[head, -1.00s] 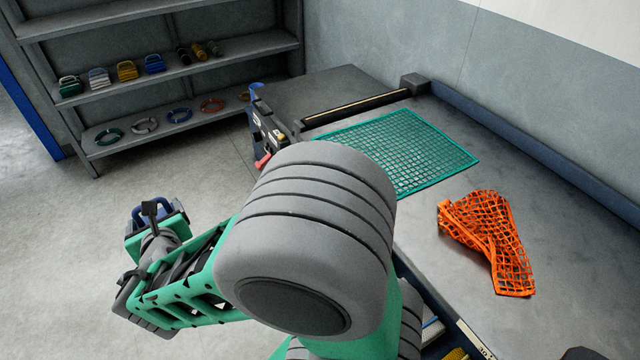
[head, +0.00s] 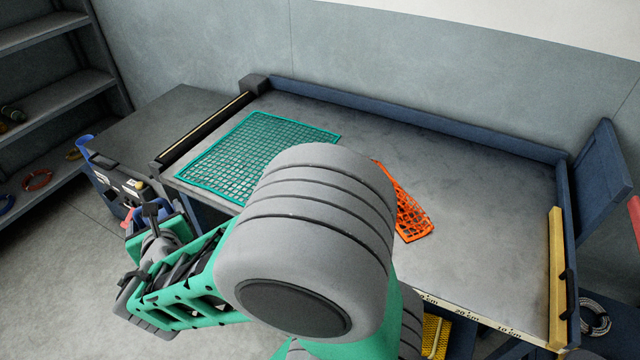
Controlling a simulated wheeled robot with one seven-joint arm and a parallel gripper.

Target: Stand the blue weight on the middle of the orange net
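My gripper (head: 158,215) is at the lower left, off the bench and over the floor side. A dark blue weight (head: 172,206) with a looped handle shows at its end, held there; the fingertips are mostly hidden by my wrist parts.
A flat green net (head: 255,150) lies on the bench left of the orange one. A blue raised edge (head: 400,118) runs along the back, and a yellow wooden strip (head: 556,280) along the right end. The bench (head: 490,200) is clear right of the orange net.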

